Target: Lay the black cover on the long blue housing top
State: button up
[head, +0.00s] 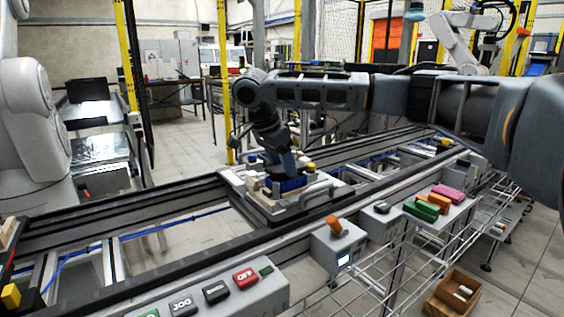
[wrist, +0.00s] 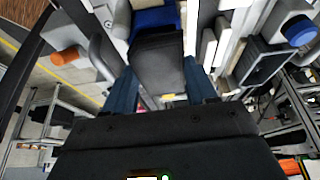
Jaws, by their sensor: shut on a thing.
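The black cover (wrist: 158,66) shows in the wrist view between the two blue fingers of my gripper (wrist: 161,82), which is shut on it. The long blue housing (wrist: 154,19) shows just beyond the cover's far edge; the cover hides the rest of it. I cannot tell whether cover and housing touch. In the head view my gripper (head: 285,166) points down over the pallet fixture, close above the blue housing (head: 291,184). The cover cannot be made out there.
The pallet (head: 262,212) sits on the conveyor rails, with a grey handle (head: 318,190) at its near side and small light blocks around the housing. A button box (head: 225,295) and a shelf with green, orange and pink parts (head: 435,204) stand along the near rail.

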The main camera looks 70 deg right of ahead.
jog(key=shift+f, duration=0.45)
jog(key=o, duration=1.1)
jog(key=shift+r, duration=0.1)
jog(key=v, duration=0.7)
jog(key=shift+w+a+r, duration=0.15)
jog(key=shift+r, duration=0.1)
